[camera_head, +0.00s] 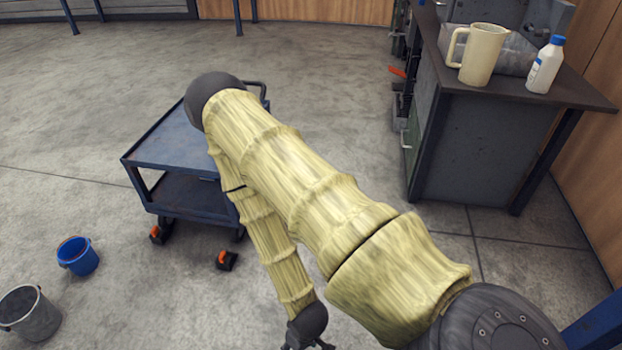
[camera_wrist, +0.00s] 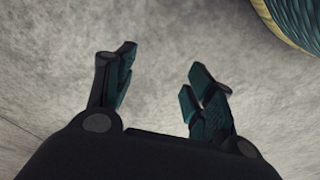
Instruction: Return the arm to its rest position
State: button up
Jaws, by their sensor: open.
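My arm, with yellow bamboo-like links and dark joints, reaches across the middle of the head view and folds back down at a dark elbow. My gripper hangs at the bottom edge of the head view, partly cut off by the frame. In the wrist view my gripper (camera_wrist: 160,85) is open, its dark fingers with green pads spread apart. Nothing is between the fingers; bare grey floor shows behind them.
A blue cart (camera_head: 163,146) stands behind my arm, partly hidden by it. A blue bucket (camera_head: 78,257) and a grey bucket (camera_head: 30,314) stand at left. Open floor lies at upper left.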

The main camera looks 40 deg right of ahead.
jog(key=shift+g+h, duration=0.3)
jog(key=shift+g, duration=0.4)
jog(key=s, duration=0.1)
jog(key=s+r, duration=0.1)
jog(key=s, duration=0.1)
jog(key=s+r, duration=0.1)
jog(key=shift+s+r, duration=0.1)
jog(key=shift+s, duration=0.3)
notch_tip(320, 180, up, 41)
jog(key=p, duration=4.1)
jog(key=shift+r, duration=0.25)
jog(key=shift+c, duration=0.7)
jog(key=shift+f, duration=0.1)
jog(key=c, duration=1)
jog(key=shift+w+a, duration=0.1)
grip_shut()
